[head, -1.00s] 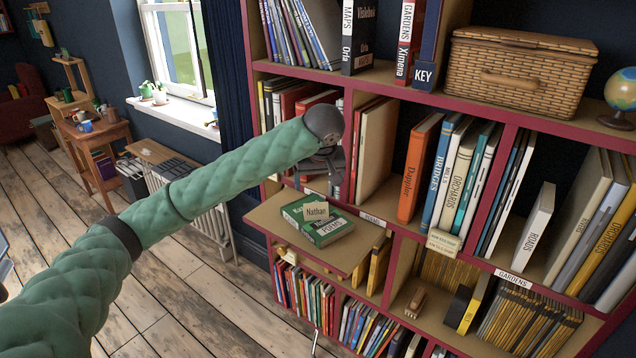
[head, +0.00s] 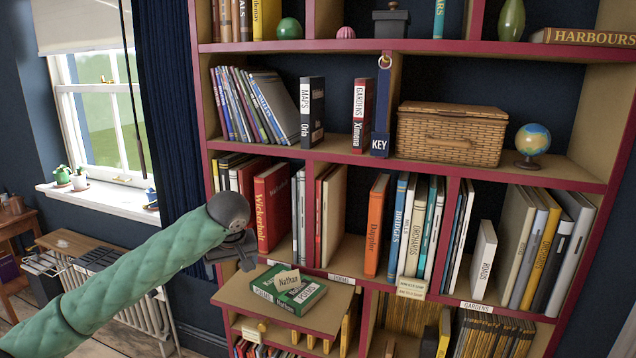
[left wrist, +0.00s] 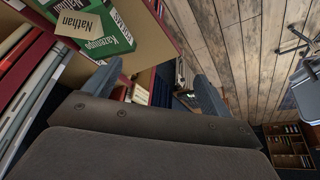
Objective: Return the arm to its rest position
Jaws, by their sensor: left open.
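My left arm, in a green quilted sleeve, comes in from the left in the head view. Its left gripper (head: 240,262) is in front of the shelf's left side, beside the pull-out board (head: 322,314) and a little to its left. The jaws are open and empty; in the left wrist view the two fingers (left wrist: 155,88) stand wide apart with nothing between them. A green book (head: 300,298) with a "Nathan" card (head: 288,280) on it lies on the board, apart from the gripper. My right gripper is out of view.
The bookshelf (head: 400,168) fills the middle and right, with upright books, a wicker basket (head: 450,137) and a small globe (head: 532,140). A radiator (head: 128,305) and a window (head: 100,100) are at the left. The wooden floor (left wrist: 230,50) shows below the gripper.

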